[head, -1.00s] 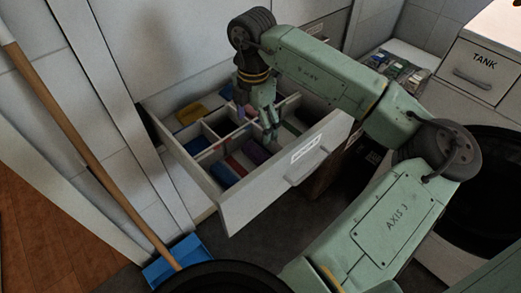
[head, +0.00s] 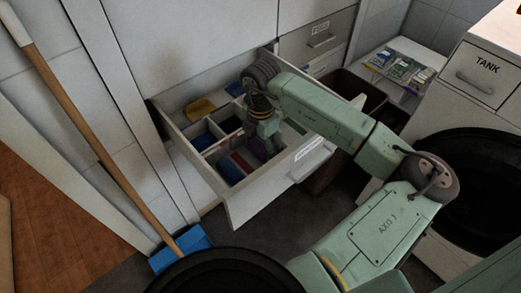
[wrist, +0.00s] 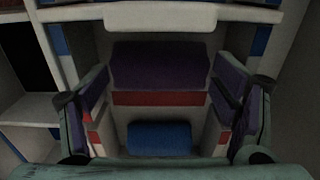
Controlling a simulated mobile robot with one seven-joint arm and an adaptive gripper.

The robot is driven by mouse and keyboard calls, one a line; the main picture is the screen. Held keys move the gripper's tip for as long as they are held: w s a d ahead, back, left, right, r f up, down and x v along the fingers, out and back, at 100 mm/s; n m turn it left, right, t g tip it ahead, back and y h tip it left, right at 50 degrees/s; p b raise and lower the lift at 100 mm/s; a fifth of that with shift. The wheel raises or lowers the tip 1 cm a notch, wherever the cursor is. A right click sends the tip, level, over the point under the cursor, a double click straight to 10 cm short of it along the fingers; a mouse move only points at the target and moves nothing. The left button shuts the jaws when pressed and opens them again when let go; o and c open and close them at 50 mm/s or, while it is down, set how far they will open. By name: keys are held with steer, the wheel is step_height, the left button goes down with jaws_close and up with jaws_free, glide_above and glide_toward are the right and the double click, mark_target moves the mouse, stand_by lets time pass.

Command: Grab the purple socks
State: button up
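The purple socks (wrist: 160,66) lie folded in a compartment of the open drawer (head: 222,187). In the wrist view they are at the upper middle, between my gripper's two fingers. In the head view only a purple patch (head: 262,151) shows beside the fingers. My gripper (wrist: 162,105) is open, with its fingers wide apart at left and right. It reaches down into the drawer from above, and nothing is clasped. Purple patches show on the inner finger faces; I cannot tell whether the fingers touch the socks.
A red item (wrist: 160,99) and a blue item (wrist: 158,138) share the compartment. Low dividers and a yellow item (head: 200,108) lie nearby in the drawer. The labelled drawer front (head: 285,175) stands close to my arm. A broom (head: 100,143) leans at left.

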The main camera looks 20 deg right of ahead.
steer(key=c, duration=0.9)
